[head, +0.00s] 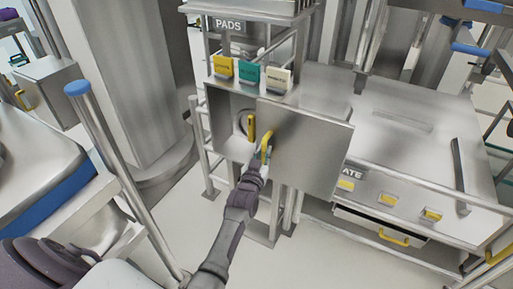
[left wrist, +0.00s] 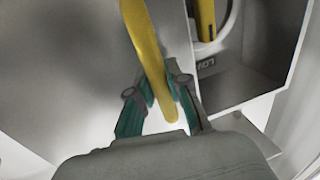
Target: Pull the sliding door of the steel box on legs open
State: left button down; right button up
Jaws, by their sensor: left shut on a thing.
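The steel box on legs (head: 222,111) stands in the middle of the head view. Its flat sliding door (head: 315,150) sits toward the right, beyond the box's right side, and the left part of the front is open. A yellow lever (head: 251,127) shows inside the opening, and it also shows in the left wrist view (left wrist: 206,18) by a "LOW" label. My left gripper (head: 264,160) is shut on the door's yellow handle (head: 267,143). In the left wrist view the handle (left wrist: 148,50) passes between the teal fingers. My right gripper is not in view.
Yellow, teal and white labelled blocks (head: 249,77) stand on the box top under a "PADS" sign. A steel bench (head: 400,130) with yellow-tagged drawers is at the right. A post with a blue cap (head: 78,88) is at the left. Pale floor (head: 265,265) is clear in front.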

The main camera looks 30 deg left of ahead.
pick_arm(q)
jog(key=shift+d, duration=0.65)
jog(key=c, duration=1.1)
grip_release()
jog(key=s+d, duration=0.2)
jog(key=s, duration=0.9)
jog(key=shift+s+d, duration=0.15)
jog(key=shift+s, duration=0.25)
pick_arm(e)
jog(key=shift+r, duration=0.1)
